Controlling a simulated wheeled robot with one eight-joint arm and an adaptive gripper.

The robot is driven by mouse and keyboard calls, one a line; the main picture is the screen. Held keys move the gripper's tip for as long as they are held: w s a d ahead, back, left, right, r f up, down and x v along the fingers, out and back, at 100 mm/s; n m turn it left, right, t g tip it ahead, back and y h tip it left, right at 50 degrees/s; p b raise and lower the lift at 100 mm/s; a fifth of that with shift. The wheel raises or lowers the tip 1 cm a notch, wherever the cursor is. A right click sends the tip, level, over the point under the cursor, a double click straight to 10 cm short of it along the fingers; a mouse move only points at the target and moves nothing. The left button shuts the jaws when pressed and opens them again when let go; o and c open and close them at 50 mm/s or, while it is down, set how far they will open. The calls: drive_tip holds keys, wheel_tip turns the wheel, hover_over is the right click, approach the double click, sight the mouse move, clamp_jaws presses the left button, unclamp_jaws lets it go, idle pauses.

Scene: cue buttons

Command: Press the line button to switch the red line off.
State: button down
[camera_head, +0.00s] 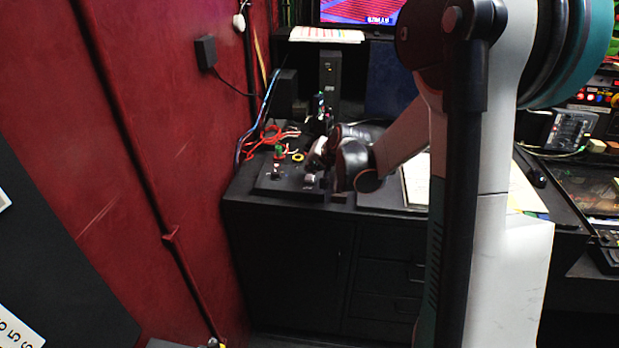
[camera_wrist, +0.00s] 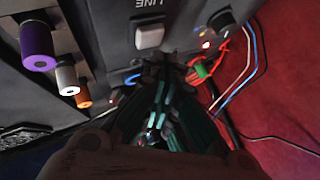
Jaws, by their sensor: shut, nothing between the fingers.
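The line button is a pale grey square button (camera_wrist: 149,36) under the label "LINE" on a dark control box (camera_wrist: 118,40), at the top of the wrist view. My gripper (camera_wrist: 166,66) is shut and empty. Its tips sit just below and to the right of the button in that view; whether they touch the box I cannot tell. In the head view the box (camera_head: 268,186) stands on the dark cabinet beside the red wall, with my gripper (camera_head: 312,165) close over its right part. A small orange-red light (camera_wrist: 205,44) glows near a black knob (camera_wrist: 220,22).
Purple, white and orange plugs (camera_wrist: 37,45) stick out left of the box in the wrist view. Red and blue cables (camera_head: 262,140) lie behind the box in the head view. A lit monitor (camera_head: 360,12) shows a red pattern. The red wall (camera_head: 150,120) bounds the left.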

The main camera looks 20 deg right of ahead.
sight(312, 176)
idle(0.8)
drive_tip(key=shift+f+b, duration=0.4)
drive_tip(key=shift+f, duration=0.05)
drive_tip(key=shift+f+b, duration=0.35)
drive_tip(key=shift+f, duration=0.1)
idle(0.6)
drive_tip(key=shift+r, duration=0.1)
drive_tip(key=shift+r+p, duration=0.6)
drive_tip(key=shift+r, duration=0.25)
drive_tip(key=shift+r, duration=0.1)
drive_tip(key=shift+r+p, duration=1.7)
drive_tip(key=shift+r, duration=0.7)
